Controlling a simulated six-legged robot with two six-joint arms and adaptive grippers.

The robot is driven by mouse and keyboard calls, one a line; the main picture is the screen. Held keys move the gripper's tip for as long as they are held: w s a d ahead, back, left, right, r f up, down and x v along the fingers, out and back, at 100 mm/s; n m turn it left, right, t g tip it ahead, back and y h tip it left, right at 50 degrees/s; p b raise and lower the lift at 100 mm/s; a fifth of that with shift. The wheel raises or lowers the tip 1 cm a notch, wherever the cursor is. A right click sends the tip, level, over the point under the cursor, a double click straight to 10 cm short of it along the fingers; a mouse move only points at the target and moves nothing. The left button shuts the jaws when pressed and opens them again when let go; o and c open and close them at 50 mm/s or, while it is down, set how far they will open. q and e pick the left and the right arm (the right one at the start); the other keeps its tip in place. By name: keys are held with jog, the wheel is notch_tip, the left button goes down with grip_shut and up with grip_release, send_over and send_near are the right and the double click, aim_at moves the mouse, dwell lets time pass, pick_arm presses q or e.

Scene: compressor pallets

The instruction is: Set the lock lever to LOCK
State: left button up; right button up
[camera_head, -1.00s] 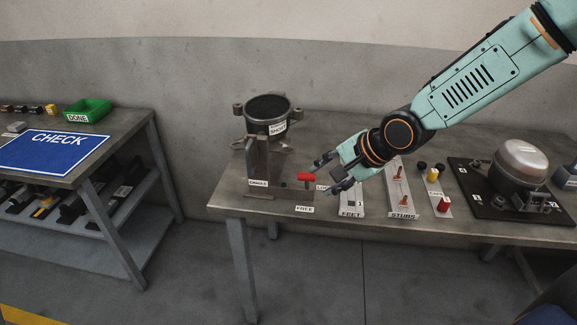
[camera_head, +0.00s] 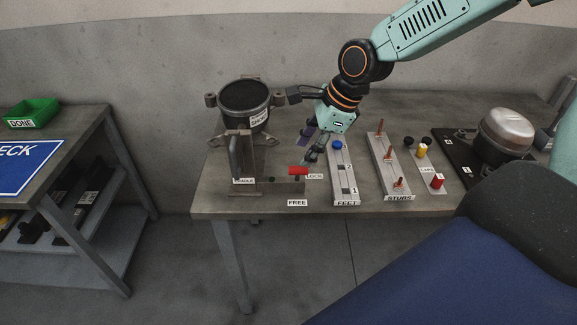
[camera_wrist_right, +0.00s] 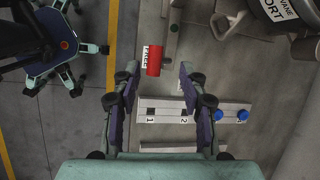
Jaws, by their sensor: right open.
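The lock lever's red handle (camera_head: 298,171) sits low at the right of the cradle (camera_head: 240,160). The LOCK label (camera_head: 314,176) is just right of it and the FREE label (camera_head: 297,203) is in front at the table edge. I cannot tell the lever's exact setting. My right gripper (camera_head: 308,146) is open and points down, just behind and right of the handle. In the right wrist view the red handle (camera_wrist_right: 153,60) shows in the gap between the spread fingertips (camera_wrist_right: 159,74), with no clear contact. My left gripper is out of view.
A dark cylinder (camera_head: 245,98) stands in the cradle, close left of my right gripper. A compressor (camera_head: 507,135) is farther right. The CHECK table (camera_head: 92,140) stands left.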

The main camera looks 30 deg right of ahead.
aim_at(296, 168)
jog(key=shift+s+a+f+m, duration=0.2)
jog(key=shift+s+m, duration=0.1)
jog(key=shift+m, duration=0.3)
jog(key=f+b, duration=0.1)
jog(key=f, duration=0.2)
jog(key=shift+w+b, duration=0.35)
jog(key=shift+w, duration=0.05)
jog(key=b+x, duration=0.2)
jog(key=x, duration=0.1)
jog(key=shift+a, duration=0.35)
jog(key=shift+w+a+f, duration=0.1)
jog(key=shift+w+f, duration=0.05)
jog(key=shift+f, duration=0.1)
jog(key=shift+w+f+b, duration=0.2)
jog(key=shift+f+b, duration=0.25)
jog(key=shift+f, duration=0.05)
jog(key=shift+s+a+r, duration=0.1)
jog(key=shift+r, duration=0.1)
jog(key=shift+f, duration=0.15)
jog(key=c, duration=0.6)
grip_shut()
